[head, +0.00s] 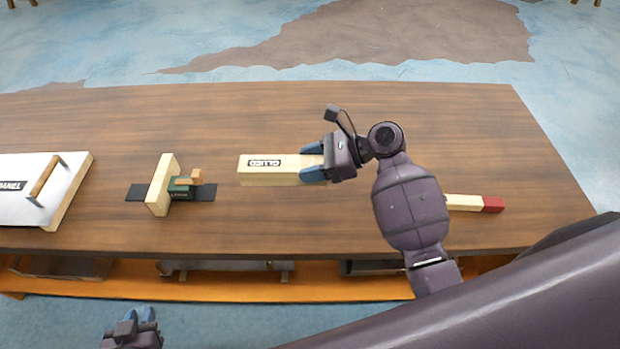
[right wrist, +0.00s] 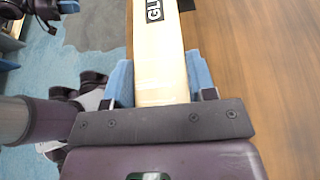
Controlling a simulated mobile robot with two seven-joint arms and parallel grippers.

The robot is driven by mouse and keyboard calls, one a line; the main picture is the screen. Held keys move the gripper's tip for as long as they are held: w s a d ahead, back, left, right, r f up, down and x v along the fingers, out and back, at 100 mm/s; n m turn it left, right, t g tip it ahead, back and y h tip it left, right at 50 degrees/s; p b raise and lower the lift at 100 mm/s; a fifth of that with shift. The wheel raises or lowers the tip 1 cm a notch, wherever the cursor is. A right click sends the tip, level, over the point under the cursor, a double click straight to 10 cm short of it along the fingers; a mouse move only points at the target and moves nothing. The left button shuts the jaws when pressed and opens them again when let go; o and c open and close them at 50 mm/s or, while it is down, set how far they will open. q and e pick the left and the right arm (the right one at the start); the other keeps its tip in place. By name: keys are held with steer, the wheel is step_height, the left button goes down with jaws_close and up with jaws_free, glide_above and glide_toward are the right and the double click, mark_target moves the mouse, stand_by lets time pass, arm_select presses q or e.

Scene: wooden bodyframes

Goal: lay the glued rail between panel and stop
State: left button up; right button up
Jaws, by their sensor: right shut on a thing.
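The glued rail (head: 268,177) is a pale wooden bar with a "GLUED" label, lying level over the middle of the table. My right gripper (head: 312,162) is shut on its right end, one blue finger on each side. The right wrist view shows the rail (right wrist: 160,65) between the fingers (right wrist: 160,85). I cannot tell whether it touches the table. The white panel (head: 15,200) with a wooden handle lies at the far left. The stop (head: 161,185), an upright pale board, stands between panel and rail. My left gripper (head: 139,315) is open and empty, in front of the table.
A green block with a wooden knob (head: 187,186) sits against the stop's right side on a dark strip (head: 207,192). A pale stick with a red end (head: 493,204) lies at the right, partly behind my arm. The table (head: 250,110) is bare behind these things.

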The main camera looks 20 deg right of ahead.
step_height(320, 180, up, 6)
steer(key=shift+f, duration=0.25)
steer(key=shift+w+d+m+t, duration=0.15)
steer(key=shift+w+m+t, duration=0.15)
steer(key=shift+m+t, duration=0.1)
steer(key=s+d+r+m+t+h, duration=0.2)
steer(key=d+r+m+t+h, duration=0.4)
steer(key=d+m+t, duration=0.15)
step_height(320, 180, down, 6)
steer(key=s, duration=0.1)
steer(key=shift+s+a+f, duration=0.2)
steer(key=shift+s+a, duration=0.15)
